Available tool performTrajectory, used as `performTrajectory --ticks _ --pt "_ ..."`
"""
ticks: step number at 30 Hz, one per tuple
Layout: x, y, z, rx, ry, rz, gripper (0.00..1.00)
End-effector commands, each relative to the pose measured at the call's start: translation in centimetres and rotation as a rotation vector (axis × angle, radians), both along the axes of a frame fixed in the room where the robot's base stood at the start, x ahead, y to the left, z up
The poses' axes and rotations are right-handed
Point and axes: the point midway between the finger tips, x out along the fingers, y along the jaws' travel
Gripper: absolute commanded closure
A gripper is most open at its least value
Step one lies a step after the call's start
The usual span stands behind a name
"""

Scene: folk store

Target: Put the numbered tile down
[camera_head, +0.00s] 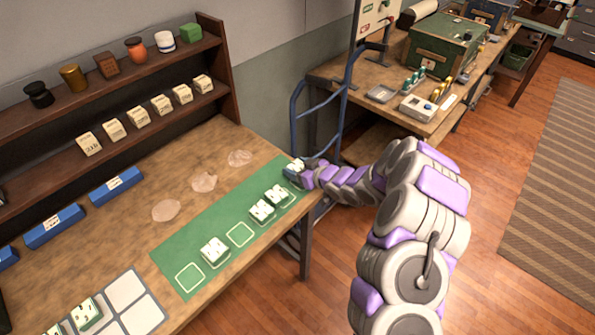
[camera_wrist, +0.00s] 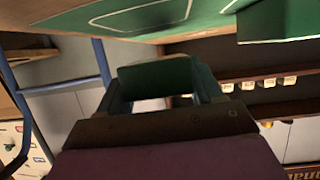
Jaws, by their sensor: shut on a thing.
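My gripper (camera_head: 291,174) is at the far right end of the green mat (camera_head: 178,251), shut on a small white-and-green tile (camera_head: 297,164). In the wrist view the held tile (camera_wrist: 155,75) shows its green side between the fingers; its number is hidden there and too small to read in the head view. I cannot tell whether it touches the mat. Three other tiles sit on the mat: two close together (camera_head: 276,195) (camera_head: 262,210) and one farther left (camera_head: 215,251). Two outlined squares on the mat are empty, one between tiles (camera_head: 240,234) and one at the near end (camera_head: 189,278).
A grey grid tray (camera_head: 146,315) with a few tiles lies at the lower left. Round pale discs (camera_head: 203,182) and blue holders (camera_head: 116,185) lie behind the mat. A shelf (camera_head: 135,66) with jars and numbered cards stands behind. A blue hand truck (camera_head: 346,100) stands beyond the table end.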

Motion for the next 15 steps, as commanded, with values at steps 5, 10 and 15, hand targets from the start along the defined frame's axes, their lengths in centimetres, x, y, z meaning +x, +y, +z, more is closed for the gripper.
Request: performTrajectory --ticks 5,10,15 --pt "-2.5 -0.9 0.9 0.005 0.005 -0.004 0.76" --pt "-5.6 -1.8 1.3 0.004 0.004 -0.002 0.76" --pt "-8.8 -2.8 1.4 0.002 0.007 -0.002 0.76"
